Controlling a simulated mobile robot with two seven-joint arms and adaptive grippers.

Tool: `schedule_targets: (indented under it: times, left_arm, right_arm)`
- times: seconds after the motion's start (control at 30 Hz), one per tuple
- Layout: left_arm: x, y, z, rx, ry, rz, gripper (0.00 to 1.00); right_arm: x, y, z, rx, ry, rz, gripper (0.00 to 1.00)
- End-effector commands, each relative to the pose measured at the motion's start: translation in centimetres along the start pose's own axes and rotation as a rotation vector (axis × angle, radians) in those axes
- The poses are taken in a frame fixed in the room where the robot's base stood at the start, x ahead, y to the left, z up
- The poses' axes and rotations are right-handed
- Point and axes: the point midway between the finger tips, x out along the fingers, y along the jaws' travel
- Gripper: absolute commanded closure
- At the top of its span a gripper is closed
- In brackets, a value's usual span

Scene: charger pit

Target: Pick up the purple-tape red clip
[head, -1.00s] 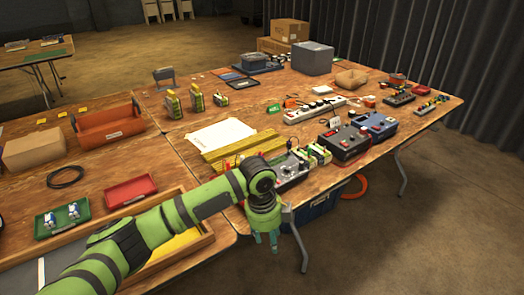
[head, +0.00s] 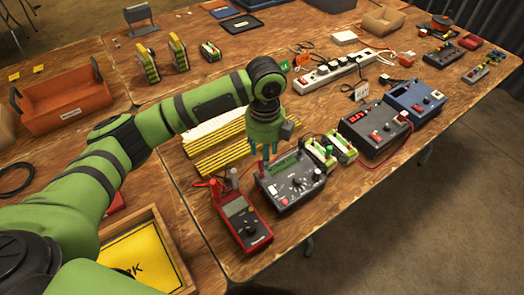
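No purple tape can be made out. Small red clip-like pieces (head: 235,178) stand at the top of a red multimeter (head: 240,219), near the table's front edge; they are too small to tell apart. Another small red piece with a red wire (head: 403,117) is by the blue power unit. My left gripper (head: 265,154) hangs fingers down above the back edge of a grey device with a dial (head: 291,184), right of the red pieces. Its fingers look apart, with nothing seen between them. My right gripper is not in view.
Yellow strips (head: 215,148) lie behind the gripper. Green-and-white blocks (head: 340,147), a dark power unit (head: 372,131) and a blue one (head: 412,105) stand to the right. A power strip (head: 335,70) lies behind. A wooden tray (head: 183,262) is at front left.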

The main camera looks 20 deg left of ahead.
Motion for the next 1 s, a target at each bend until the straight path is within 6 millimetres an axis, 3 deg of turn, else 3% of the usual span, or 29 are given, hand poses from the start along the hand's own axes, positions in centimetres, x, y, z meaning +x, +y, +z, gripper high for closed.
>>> schedule_targets:
  times: [0.1,0.27,0.43,0.7,0.73,0.8,0.87,1.0]
  left_arm:
    - [1.2,0.1,0.1,-0.002,0.001,0.003,0.55]
    - [3.4,0.5,0.7,-0.003,0.001,0.005,0.55]
    - [5.6,0.5,0.8,-0.001,0.001,0.001,0.55]
    - [6.1,0.4,0.8,0.0,-0.001,-0.001,0.55]
    - [6.1,0.4,0.8,0.0,-0.001,-0.001,0.59]
    - [6.1,0.4,0.8,-0.001,-0.001,-0.001,0.84]
    - [6.1,0.4,0.8,-0.001,-0.001,-0.001,0.99]
    - [6.0,0.4,0.8,-0.001,-0.001,-0.001,1.0]
  right_arm:
    - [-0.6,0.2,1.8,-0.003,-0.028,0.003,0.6]
    - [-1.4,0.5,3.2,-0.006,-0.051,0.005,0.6]
    - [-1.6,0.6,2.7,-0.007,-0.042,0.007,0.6]
    - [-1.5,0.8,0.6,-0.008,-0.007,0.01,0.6]
    - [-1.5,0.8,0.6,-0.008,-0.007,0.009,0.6]
    - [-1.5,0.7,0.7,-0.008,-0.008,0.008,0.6]
    - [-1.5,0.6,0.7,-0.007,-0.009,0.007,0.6]
    - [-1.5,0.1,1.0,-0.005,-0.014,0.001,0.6]
